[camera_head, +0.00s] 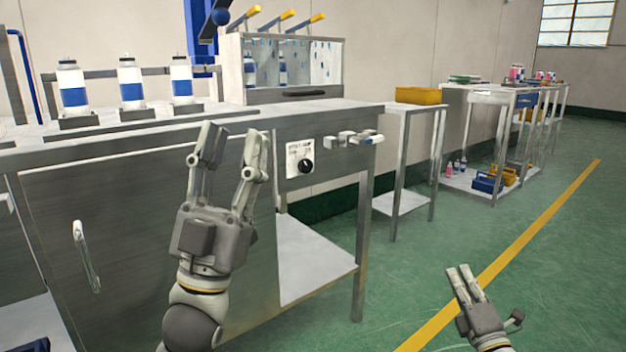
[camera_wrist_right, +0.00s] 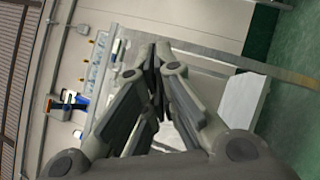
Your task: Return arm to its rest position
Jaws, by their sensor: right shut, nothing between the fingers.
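My left gripper (camera_head: 231,148) is raised in front of the steel workbench (camera_head: 130,215), fingers pointing up. Its two fingers stand apart with nothing between them. My right gripper (camera_head: 463,270) is at the lower right, over the green floor and clear of the bench. Its fingers are together and hold nothing. The right wrist view shows the same closed fingers (camera_wrist_right: 155,62) from behind, with bench and wall beyond.
Several white bottles with blue bands (camera_head: 130,82) stand on the bench. A clear-fronted cabinet with yellow-tipped levers (camera_head: 290,65) stands behind. A control knob (camera_head: 305,166) is on the bench front. A side table (camera_head: 440,108) holds a yellow bin (camera_head: 419,96). The floor at right is free.

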